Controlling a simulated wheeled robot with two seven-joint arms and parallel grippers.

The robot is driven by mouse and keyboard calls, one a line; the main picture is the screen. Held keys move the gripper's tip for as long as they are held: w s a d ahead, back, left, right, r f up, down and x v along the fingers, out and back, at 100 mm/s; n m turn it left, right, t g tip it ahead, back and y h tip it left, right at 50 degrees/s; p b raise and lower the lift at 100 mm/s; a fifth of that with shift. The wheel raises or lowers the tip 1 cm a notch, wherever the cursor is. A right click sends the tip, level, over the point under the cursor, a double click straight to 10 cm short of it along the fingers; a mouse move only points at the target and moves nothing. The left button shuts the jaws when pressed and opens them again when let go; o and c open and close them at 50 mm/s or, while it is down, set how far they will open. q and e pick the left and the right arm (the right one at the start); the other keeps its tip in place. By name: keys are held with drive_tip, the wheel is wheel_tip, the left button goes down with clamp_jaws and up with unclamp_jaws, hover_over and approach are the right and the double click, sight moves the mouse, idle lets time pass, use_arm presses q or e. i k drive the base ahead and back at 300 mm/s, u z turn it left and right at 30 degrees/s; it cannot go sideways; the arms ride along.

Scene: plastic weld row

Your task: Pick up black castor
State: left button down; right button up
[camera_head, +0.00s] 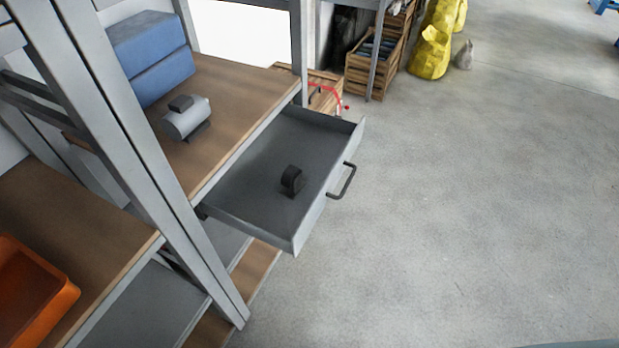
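The black castor (292,180) rests on the floor of the open grey drawer (241,190), near the drawer's front panel. Nothing covers it in the head view. The drawer is pulled out from under the wooden bench top (223,100), and its dark handle (343,181) is on the outer right side. Neither of my grippers shows in the head view.
A grey cylindrical device (185,119) and blue boxes (150,58) stand on the bench. A grey upright post (150,165) rises left of the drawer. An orange bin (35,290) is at lower left. Wooden crates (372,78) and yellow bags (430,52) stand behind. Right floor is clear.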

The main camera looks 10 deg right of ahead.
sight(291, 180)
drive_tip(key=z, duration=1.4)
drive_tip(key=i, duration=0.9)
drive_tip(key=u, duration=2.6)
